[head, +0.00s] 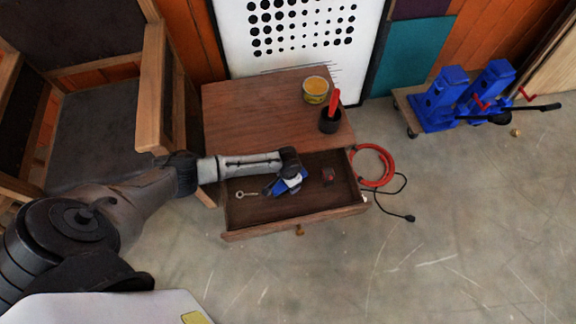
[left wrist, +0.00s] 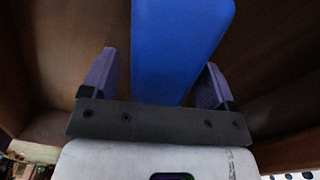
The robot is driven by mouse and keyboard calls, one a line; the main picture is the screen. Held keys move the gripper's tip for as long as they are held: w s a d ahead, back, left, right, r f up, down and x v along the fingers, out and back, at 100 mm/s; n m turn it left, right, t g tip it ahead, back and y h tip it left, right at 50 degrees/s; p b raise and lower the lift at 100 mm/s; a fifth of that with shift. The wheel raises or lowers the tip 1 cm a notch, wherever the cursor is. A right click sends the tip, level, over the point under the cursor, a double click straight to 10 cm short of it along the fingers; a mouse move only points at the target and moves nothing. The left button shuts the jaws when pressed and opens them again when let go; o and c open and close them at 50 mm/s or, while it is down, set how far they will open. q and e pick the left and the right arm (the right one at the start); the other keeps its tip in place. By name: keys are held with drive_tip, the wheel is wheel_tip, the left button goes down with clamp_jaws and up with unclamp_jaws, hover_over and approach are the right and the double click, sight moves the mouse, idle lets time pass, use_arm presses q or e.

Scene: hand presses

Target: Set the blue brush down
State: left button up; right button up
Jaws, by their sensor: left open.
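The blue brush (head: 279,187) lies in the open drawer of a wooden cabinet, partly hidden by my left gripper (head: 287,181). In the left wrist view, the brush's flat blue body (left wrist: 180,45) runs between the two fingers of my left gripper (left wrist: 160,62). The gripper is open, with a gap on each side of the brush. My left arm reaches in from the left over the drawer's edge. My right gripper is not in view.
The drawer (head: 295,227) also holds a metal key-like piece (head: 246,194) and a small dark-red item (head: 328,176). A yellow tin (head: 315,90) and a dark cup (head: 330,121) with a red-handled tool stand on the cabinet top. An orange hose coil (head: 374,182) lies right of the drawer.

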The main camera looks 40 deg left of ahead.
use_arm(q)
wheel_tip(320, 180, up, 12)
drive_tip(key=p, duration=0.7)
drive_tip(key=shift+r, duration=0.15)
drive_tip(key=s+d+r+m+t+h, duration=0.2)
drive_tip(key=s+d+r, duration=0.3)
drive_tip(key=s+d, duration=0.8)
drive_tip(key=s+a+r+n+t+y, duration=0.1)
drive_tip(key=s+a+r+n, duration=0.1)
drive_tip(key=s+a+r, duration=0.4)
drive_tip(key=s+r, duration=0.2)
drive_tip(key=s, duration=0.1)
drive_tip(key=shift+s+a+r+t+y, duration=0.25)
drive_tip(key=shift+a+r+t+y, duration=0.05)
drive_tip(key=shift+a+r+y, duration=0.1)
